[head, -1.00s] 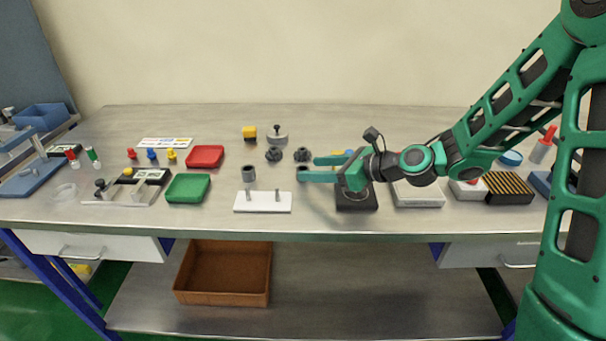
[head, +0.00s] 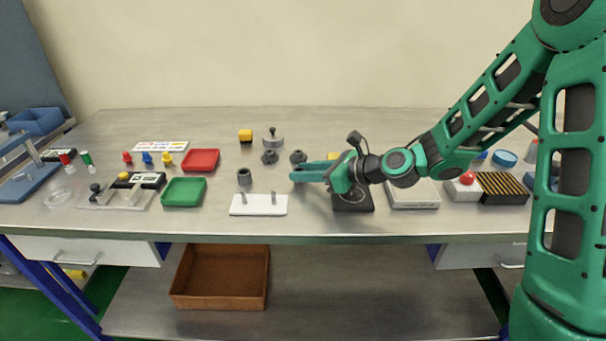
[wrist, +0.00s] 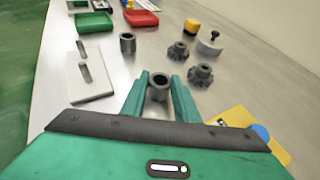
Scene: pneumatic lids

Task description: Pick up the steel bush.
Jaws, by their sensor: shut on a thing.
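My gripper (wrist: 158,92) is shut on a grey hollow cylinder, the steel bush (wrist: 158,86), which sits upright between the fingertips in the wrist view. In the head view my gripper (head: 298,173) is low over the middle of the bench, and its fingers hide the held bush. I cannot tell whether the bush still touches the bench. A second, similar dark grey bush (head: 244,177) stands free to the left; it also shows in the wrist view (wrist: 128,43).
A white plate with two pins (head: 259,205) lies in front of the free bush. Two dark gear-like knobs (wrist: 200,75) and a grey weight with a black knob (head: 273,139) stand behind. Green (head: 184,192) and red (head: 200,160) trays lie left. A black block (head: 352,201) lies below my gripper.

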